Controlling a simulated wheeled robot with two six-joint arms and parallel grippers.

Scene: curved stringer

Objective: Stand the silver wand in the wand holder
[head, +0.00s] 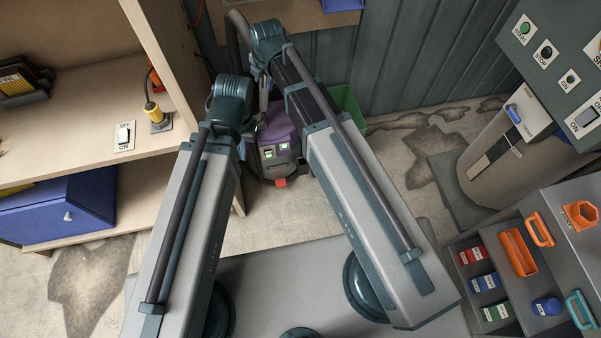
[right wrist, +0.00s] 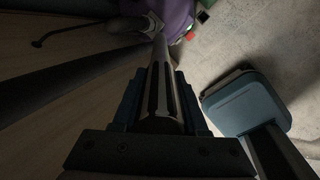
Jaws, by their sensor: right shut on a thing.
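The silver wand (right wrist: 161,75) is a grey, grooved rod in the right wrist view. My right gripper (right wrist: 160,105) is shut on it, with one dark jaw on each side. The wand points away from the wrist toward a purple machine (right wrist: 172,14). In the head view my right gripper (head: 263,75) hangs below its wrist, mostly hidden, and the wand is hard to pick out. My left gripper (head: 247,124) is lower, beside the purple machine (head: 281,134); its fingers are hidden by its own wrist. I cannot make out the wand holder for certain.
A wooden shelf (head: 70,150) with a switch and a yellow plug stands at left, with a blue box (head: 60,213) below. A green bin (head: 347,104) is behind the purple machine. Floor between is clear.

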